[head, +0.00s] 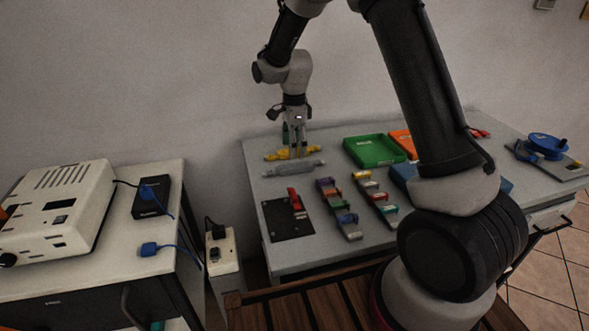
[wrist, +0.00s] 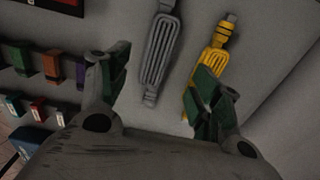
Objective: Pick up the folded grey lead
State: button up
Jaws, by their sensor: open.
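The folded grey lead (head: 294,168) lies flat on the grey table, near its left back part. It also shows in the wrist view (wrist: 161,50), lying between the lines of my two fingers and beyond their tips. A yellow folded lead (head: 277,154) lies close behind it, also seen in the wrist view (wrist: 211,57), where a green-padded fingertip overlaps its lower end. My gripper (head: 296,150) points down over the two leads, open and empty. In the wrist view my gripper (wrist: 160,88) has its fingers spread wide. The height of the fingertips above the table is hard to tell.
A green tray (head: 374,151) and an orange tray (head: 403,141) stand to the right. A black plate with a red part (head: 287,218) and two rows of coloured clips (head: 338,208) lie in front. A blue reel (head: 547,146) sits far right.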

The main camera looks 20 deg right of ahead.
aim_at(295, 166)
notch_tip(295, 166, down, 7)
jog(key=shift+s, duration=0.15)
jog(key=shift+c, duration=0.3)
jog(key=c, duration=1.1)
